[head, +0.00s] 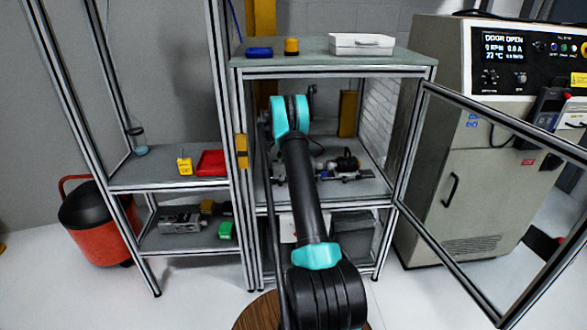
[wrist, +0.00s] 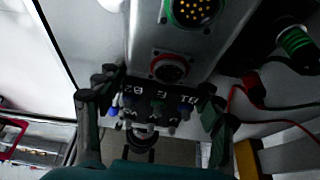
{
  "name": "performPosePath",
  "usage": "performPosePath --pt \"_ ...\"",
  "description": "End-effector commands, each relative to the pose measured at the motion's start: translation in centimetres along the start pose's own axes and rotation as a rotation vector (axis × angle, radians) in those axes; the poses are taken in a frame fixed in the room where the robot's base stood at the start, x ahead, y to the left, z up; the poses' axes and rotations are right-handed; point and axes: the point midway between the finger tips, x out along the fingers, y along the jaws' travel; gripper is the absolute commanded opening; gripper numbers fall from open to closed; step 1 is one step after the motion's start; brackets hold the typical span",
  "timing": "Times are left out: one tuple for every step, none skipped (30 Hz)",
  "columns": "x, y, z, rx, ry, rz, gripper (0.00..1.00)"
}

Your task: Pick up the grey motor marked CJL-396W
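In the wrist view a grey metal housing (wrist: 205,65) with two round connectors fills the upper middle. It may be the motor; no CJL-396W marking is legible. A black terminal block with white letters (wrist: 157,100) is at its near end. My gripper (wrist: 158,88) has its fingers spread to either side of this block; whether they touch it is unclear. In the head view my arm reaches into the open-fronted cabinet, and its cyan joint and links hide the gripper. A grey boxy unit (head: 181,219) lies on the lower left shelf, its label unreadable.
The cabinet's glazed door (head: 490,190) stands open at right. Dark parts (head: 345,163) lie on the cabinet shelf. A red cable (wrist: 240,95) and a green-ringed connector (wrist: 297,42) are right of the housing. A red bin (head: 212,163) is on the left shelf.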

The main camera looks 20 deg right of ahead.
Motion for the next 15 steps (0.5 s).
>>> performPosePath --pt "-0.01 0.00 0.01 0.000 0.000 0.000 0.57" --pt "-0.02 0.00 0.01 0.000 0.000 0.000 0.53" --pt "-0.02 0.00 0.01 0.000 0.000 0.000 0.48" --pt "-0.02 0.00 0.01 0.000 0.000 0.000 0.45" --pt "-0.02 0.00 0.01 0.000 0.000 0.000 0.41" --pt "-0.02 0.00 0.01 0.000 0.000 0.000 0.36" --pt "-0.03 0.00 0.01 0.000 0.000 0.000 0.32" --pt "-0.03 0.00 0.01 0.000 0.000 0.000 0.29" --pt "-0.03 0.00 0.01 0.000 0.000 0.000 0.24" --pt "-0.03 0.00 0.01 0.000 0.000 0.000 0.20" --pt "-0.03 0.00 0.01 0.000 0.000 0.000 0.16" --pt "-0.03 0.00 0.01 0.000 0.000 0.000 0.11" --pt "-0.03 0.00 0.01 0.000 0.000 0.000 0.07" --pt "-0.03 0.00 0.01 0.000 0.000 0.000 0.04" --pt "-0.03 0.00 0.01 0.000 0.000 0.000 0.00"
